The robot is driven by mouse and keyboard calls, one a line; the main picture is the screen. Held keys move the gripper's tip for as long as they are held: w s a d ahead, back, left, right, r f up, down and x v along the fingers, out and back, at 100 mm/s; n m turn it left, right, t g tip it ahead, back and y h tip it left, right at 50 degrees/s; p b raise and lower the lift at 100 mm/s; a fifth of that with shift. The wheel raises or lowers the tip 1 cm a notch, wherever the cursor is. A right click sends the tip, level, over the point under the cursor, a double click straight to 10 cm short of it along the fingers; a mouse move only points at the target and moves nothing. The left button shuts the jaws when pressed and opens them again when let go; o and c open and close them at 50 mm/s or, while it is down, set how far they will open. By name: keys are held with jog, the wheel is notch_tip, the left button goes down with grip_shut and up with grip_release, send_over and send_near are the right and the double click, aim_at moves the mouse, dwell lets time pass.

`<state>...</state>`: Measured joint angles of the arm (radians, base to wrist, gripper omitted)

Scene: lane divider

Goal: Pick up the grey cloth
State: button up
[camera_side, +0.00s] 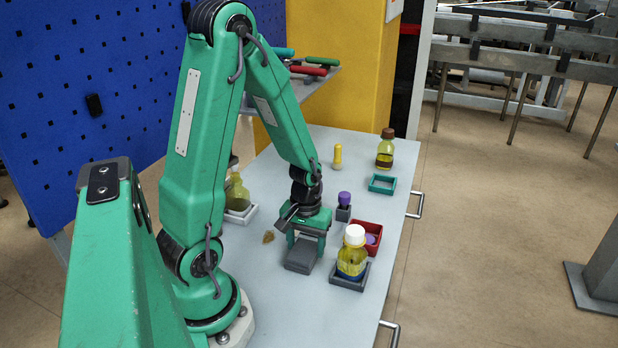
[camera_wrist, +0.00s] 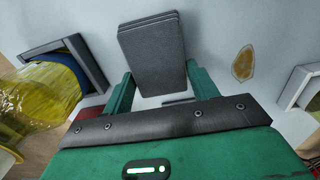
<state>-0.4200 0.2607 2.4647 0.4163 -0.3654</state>
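The grey cloth (camera_side: 301,258) is a folded flat rectangle on the pale table, below and in front of my gripper in the side view. In the wrist view the cloth (camera_wrist: 152,45) lies at top centre, its layered edge showing at the far end. My gripper (camera_side: 304,240) points down over the cloth's near end. In the wrist view its two green fingers (camera_wrist: 159,70) are spread, one on each side of the cloth's near end. A gap shows beside at least the left finger. Whether the fingertips touch the table is unclear.
A white-capped yellow bottle (camera_side: 352,258) stands in a grey tray (camera_side: 346,284) close right of the cloth. A red box (camera_side: 377,230) and a purple-topped piece (camera_side: 343,200) are behind it. A brown stain (camera_side: 268,237) lies left. The front tabletop is clear.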

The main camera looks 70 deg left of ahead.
aim_at(306, 246)
jog(key=shift+c, duration=1.2)
jog(key=shift+r, duration=0.15)
jog(key=shift+w+r, duration=0.1)
jog(key=shift+r, duration=1.3)
jog(key=s+d+r, duration=0.1)
jog(key=d+r, duration=0.7)
jog(key=d, duration=0.3)
jog(key=shift+s+d, duration=0.3)
jog(key=shift+o, duration=0.8)
jog(key=shift+c, duration=0.4)
